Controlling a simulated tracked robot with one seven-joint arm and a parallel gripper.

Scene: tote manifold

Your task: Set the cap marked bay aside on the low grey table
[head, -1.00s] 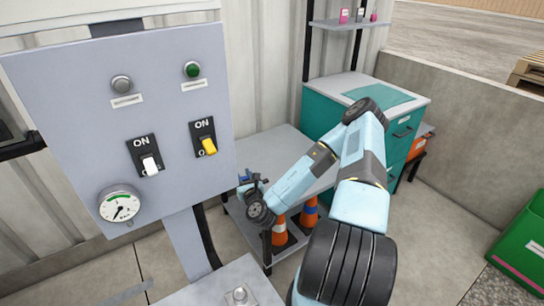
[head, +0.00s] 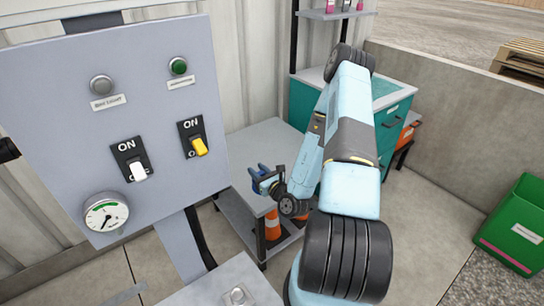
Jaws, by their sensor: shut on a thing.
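My gripper (head: 264,178) is small in the head view, at the left end of my arm, in front of the low grey table's (head: 262,137) left part. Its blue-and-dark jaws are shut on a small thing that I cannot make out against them. I cannot read any bay marking. The low grey table has a bare top in the parts I can see. My arm hides its right side. I cannot tell how high the gripper is above the top.
A grey switch panel (head: 110,90) stands close on the left. Orange cones (head: 272,224) stand on the table's lower shelf. A teal cabinet (head: 303,103) is behind my arm. A green bin (head: 515,225) stands at the right. Open floor (head: 430,240) lies between.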

